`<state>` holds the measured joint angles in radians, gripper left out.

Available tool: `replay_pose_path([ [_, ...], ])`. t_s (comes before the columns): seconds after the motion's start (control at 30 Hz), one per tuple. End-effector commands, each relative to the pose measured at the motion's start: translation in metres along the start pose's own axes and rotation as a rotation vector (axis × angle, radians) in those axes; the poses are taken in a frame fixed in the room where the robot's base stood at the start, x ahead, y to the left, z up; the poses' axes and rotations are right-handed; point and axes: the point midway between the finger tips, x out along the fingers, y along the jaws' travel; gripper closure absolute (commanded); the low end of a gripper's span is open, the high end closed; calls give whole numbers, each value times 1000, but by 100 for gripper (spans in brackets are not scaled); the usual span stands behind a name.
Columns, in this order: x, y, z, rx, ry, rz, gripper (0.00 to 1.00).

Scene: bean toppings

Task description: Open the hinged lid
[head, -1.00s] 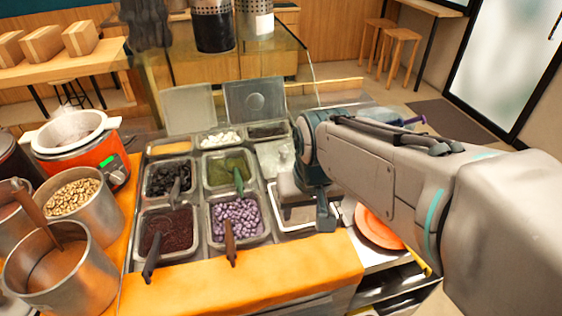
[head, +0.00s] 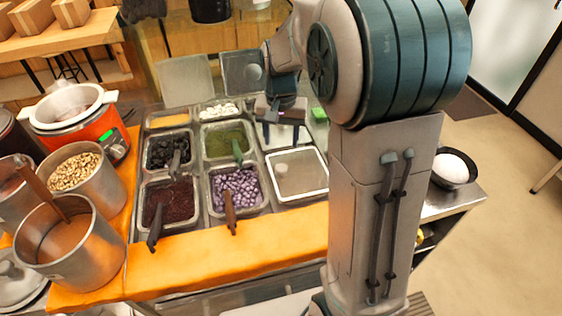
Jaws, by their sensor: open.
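Two square hinged lids stand raised behind the topping pans: a left lid (head: 183,80) and a right lid (head: 241,73). The right column's front pan (head: 297,174) shows a flat pale square within a metal rim; I cannot tell whether this is a closed lid or an empty pan. My gripper (head: 284,132) is open, pointing down over the right column just behind that pan. It looks empty, and I cannot tell whether it touches anything. It hides most of the pan area behind it, and my arm covers the counter to the right.
Pans of purple beans (head: 235,190), dark red beans (head: 168,202) and green topping (head: 227,140) hold spoons that stick up. Steel pots (head: 82,240) and an orange cooker (head: 78,128) crowd the left. A dark bowl (head: 455,168) with white contents stands at right.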

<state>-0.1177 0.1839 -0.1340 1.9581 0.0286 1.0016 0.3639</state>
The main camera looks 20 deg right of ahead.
Motion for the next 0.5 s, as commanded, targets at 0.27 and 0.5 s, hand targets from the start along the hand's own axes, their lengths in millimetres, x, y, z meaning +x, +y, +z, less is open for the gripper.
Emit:
replay_pose_path([
  [0.27,61,0,1,1,-4,1,48],
  [0.5,92,0,0,-1,-1,0,48],
])
